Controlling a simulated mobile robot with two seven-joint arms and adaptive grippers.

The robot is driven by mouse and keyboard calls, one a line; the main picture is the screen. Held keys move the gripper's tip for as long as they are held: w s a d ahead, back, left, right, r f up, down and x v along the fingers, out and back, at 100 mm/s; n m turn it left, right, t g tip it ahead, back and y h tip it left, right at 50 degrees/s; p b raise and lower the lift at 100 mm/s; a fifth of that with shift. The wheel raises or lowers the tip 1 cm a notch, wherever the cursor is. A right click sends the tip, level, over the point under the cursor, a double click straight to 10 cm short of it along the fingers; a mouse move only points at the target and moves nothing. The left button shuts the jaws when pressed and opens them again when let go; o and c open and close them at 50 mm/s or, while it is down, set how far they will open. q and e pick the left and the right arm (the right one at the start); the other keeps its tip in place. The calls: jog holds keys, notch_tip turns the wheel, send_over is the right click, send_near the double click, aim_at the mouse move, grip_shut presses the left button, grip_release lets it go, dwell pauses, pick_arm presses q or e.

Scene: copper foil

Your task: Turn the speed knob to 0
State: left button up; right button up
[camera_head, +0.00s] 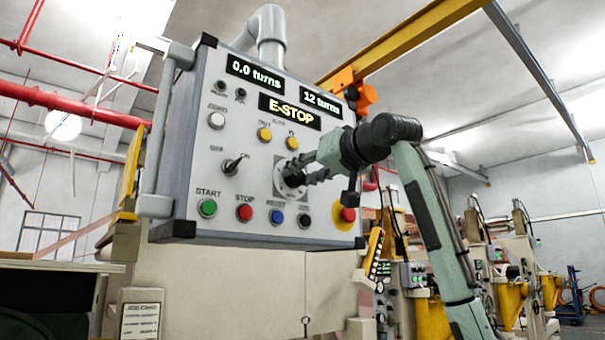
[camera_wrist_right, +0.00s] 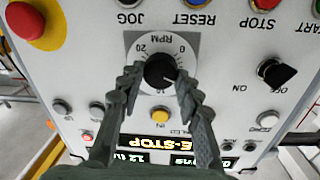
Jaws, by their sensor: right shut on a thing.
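The speed knob (camera_wrist_right: 158,70) is a round black knob on a grey square RPM dial plate (camera_wrist_right: 133,42), seen upside down in the right wrist view. A small light mark on the knob points to the picture's lower right, away from the 0 at the dial's upper right. My right gripper (camera_wrist_right: 160,78) is shut on the knob, one finger on each side. In the head view my right gripper (camera_head: 297,172) covers most of the knob, and part of the dial plate (camera_head: 278,180) shows beside it. My left gripper is not in view.
The control panel (camera_head: 190,160) has a row of buttons below the knob, with a red emergency stop (camera_head: 347,214) on a yellow base at right. A black selector switch (camera_head: 233,164) sits left of the dial. Displays read "0.0 turns", "12 turns" and "E-STOP" (camera_head: 289,111).

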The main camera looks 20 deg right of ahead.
jog(key=n, duration=0.7)
jog(key=shift+t, duration=0.3)
jog(key=n+y, duration=0.1)
jog(key=n, duration=0.6)
jog(key=shift+a+f, duration=0.1)
jog(key=shift+f, duration=0.05)
dwell(0.3)
jog(key=o, duration=1.2)
jog(key=shift+c, duration=0.2)
jog(key=shift+s, duration=0.15)
jog(key=r+v, duration=0.1)
jog(key=v, duration=1)
jog(key=shift+s+d+f, duration=0.25)
jog(key=shift+s+f, duration=0.1)
jog(key=shift+f, duration=0.2)
